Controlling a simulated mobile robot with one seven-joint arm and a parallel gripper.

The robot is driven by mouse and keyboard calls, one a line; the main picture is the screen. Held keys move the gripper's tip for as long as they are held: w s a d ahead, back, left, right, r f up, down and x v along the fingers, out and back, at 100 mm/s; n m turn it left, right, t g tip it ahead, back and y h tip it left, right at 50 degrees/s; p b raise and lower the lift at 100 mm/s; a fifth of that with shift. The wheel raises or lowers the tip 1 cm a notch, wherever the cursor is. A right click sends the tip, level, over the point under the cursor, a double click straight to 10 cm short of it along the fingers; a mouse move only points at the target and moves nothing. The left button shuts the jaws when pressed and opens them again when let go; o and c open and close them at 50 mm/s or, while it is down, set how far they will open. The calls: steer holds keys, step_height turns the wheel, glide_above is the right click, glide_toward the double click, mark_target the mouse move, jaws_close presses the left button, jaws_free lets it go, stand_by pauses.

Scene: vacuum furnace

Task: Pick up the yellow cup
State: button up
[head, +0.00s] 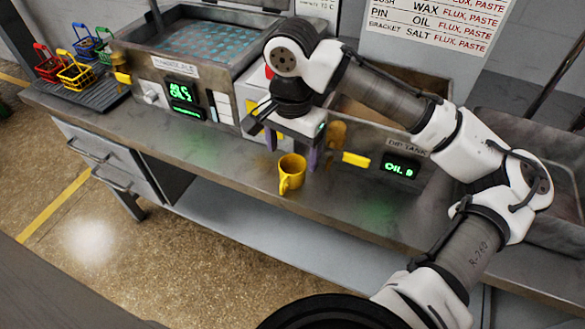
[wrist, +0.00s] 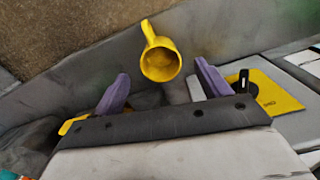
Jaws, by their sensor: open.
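The yellow cup (head: 291,172) stands upright on the metal counter near its front edge, its handle toward the front. In the wrist view the cup (wrist: 160,62) shows its open mouth, with the handle pointing up in the picture. My gripper (head: 291,150) is above and just behind the cup in the head view. Its two purple fingers are spread apart with nothing between them. In the wrist view my gripper (wrist: 160,90) has the cup ahead, between the lines of the fingers, and I see no contact.
The counter (head: 233,152) has bare room left of the cup. Behind stand a machine with a green display (head: 184,93) and a dip tank (head: 400,168) reading OIL. A tray (head: 103,96) with several coloured baskets is at the far left. Drawer handles (head: 88,150) stick out below.

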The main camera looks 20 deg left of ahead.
mark_target(292, 164)
steer(key=shift+f+p, duration=0.55)
steer(key=shift+f, duration=2.7)
steer(key=c, duration=1.1)
steer(key=shift+r, duration=0.1)
step_height(292, 164, up, 20)
steer(key=shift+f+b, duration=0.1)
steer(key=shift+b, duration=0.5)
